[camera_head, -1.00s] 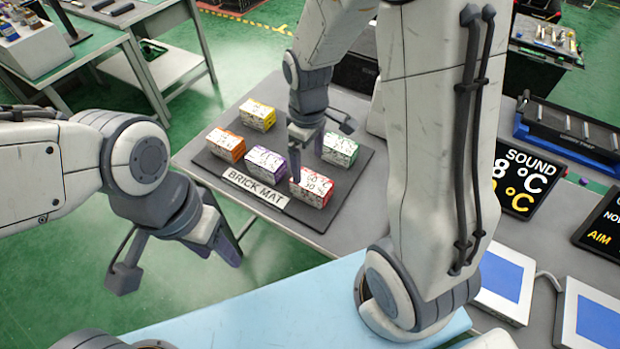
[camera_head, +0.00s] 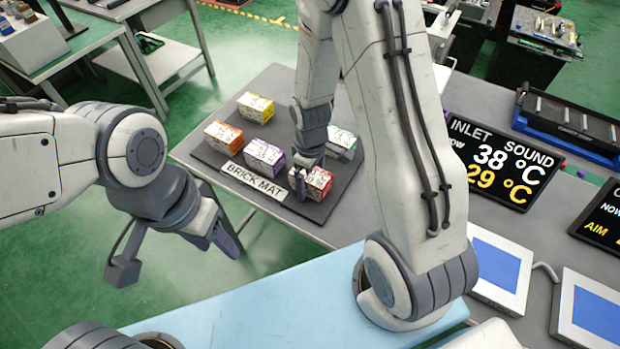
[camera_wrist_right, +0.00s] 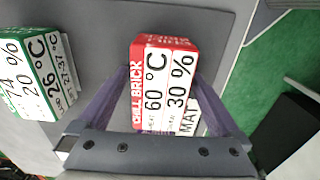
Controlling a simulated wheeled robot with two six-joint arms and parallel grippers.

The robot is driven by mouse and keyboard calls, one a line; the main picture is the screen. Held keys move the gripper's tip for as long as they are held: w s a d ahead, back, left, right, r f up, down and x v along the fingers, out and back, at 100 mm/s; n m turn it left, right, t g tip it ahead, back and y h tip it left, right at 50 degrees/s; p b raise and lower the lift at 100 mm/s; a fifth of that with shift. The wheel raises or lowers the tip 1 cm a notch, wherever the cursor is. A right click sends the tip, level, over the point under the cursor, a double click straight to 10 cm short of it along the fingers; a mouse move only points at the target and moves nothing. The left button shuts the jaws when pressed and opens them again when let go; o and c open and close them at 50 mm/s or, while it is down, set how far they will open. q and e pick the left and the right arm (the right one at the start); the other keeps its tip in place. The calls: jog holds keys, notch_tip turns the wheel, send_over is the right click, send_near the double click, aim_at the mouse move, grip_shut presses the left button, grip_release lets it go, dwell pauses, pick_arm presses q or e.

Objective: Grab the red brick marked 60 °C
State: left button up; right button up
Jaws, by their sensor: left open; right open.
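The red brick (camera_head: 318,181) stands at the front right of the dark brick mat (camera_head: 340,196). In the right wrist view the red brick (camera_wrist_right: 165,85) reads "CHILL BRICK", 60 °C and 30 %. My right gripper (camera_head: 302,188) is open over it; in the wrist view its purple fingers (camera_wrist_right: 160,105) appear on either side of the brick. Contact with the brick cannot be told. My left gripper (camera_head: 226,240) is open and empty, in front of the table's left edge, away from the mat.
A green brick (camera_head: 343,141) stands behind the red one, partly hidden by my right arm; it reads 26 °C in the wrist view. Purple (camera_head: 264,155), orange (camera_head: 223,135) and yellow (camera_head: 256,107) bricks share the mat. A display (camera_head: 497,160) shows 38 °C and 29 °C.

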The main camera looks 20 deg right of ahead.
jog(key=shift+f, duration=0.2)
dwell(0.5)
grip_shut()
